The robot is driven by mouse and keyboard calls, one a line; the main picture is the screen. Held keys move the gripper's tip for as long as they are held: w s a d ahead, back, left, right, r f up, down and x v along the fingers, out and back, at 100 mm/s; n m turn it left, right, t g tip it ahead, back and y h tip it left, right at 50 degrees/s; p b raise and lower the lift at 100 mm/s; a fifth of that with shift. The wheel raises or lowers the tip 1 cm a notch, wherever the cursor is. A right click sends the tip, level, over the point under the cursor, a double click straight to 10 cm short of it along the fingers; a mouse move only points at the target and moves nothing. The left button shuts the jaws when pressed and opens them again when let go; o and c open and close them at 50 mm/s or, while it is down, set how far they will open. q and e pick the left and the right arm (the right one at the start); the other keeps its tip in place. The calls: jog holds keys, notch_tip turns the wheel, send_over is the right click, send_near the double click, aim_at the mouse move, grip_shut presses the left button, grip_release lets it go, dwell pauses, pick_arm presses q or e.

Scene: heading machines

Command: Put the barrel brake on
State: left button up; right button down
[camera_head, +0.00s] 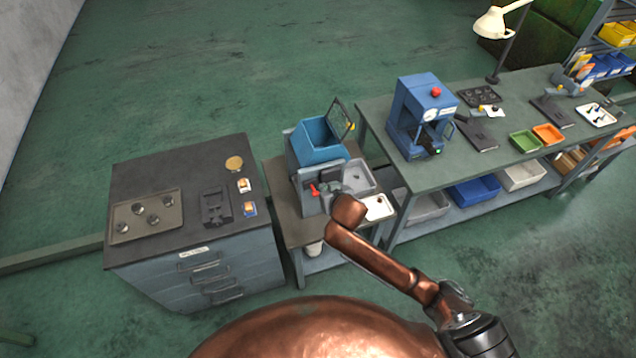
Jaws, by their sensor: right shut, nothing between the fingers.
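A machine (308,174) with a grey front housing stands on a small bench in the middle of the view. A red handle (314,189), which may be the barrel brake, shows on its front. My right arm comes in from the lower right. My right gripper (331,188) is small and partly hidden by my own wrist; it is shut and empty, close beside the red handle. I cannot tell whether it touches the handle. No barrel can be made out clearly. My left gripper is not in view.
A blue bin (318,140) with a raised mesh lid (340,118) sits behind the housing. A grey tray (358,176) and a white tray (379,207) lie to the right. A dark-topped cabinet (150,177) stands left, a long workbench (462,168) with a blue press (424,105) right.

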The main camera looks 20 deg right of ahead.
jog(key=shift+a+r, duration=0.1)
jog(key=shift+r, duration=0.3)
jog(key=p, duration=0.2)
send_over(314, 190)
jog(key=s, duration=0.2)
jog(key=f, duration=0.5)
jog(key=shift+d+f, duration=0.25)
jog(key=shift+f, duration=0.15)
jog(key=f, duration=0.1)
jog(key=s+f, duration=0.1)
jog(key=f, duration=0.1)
jog(key=shift+p, duration=0.4)
jog(key=shift+s+f, duration=0.2)
jog(key=shift+f, duration=0.4)
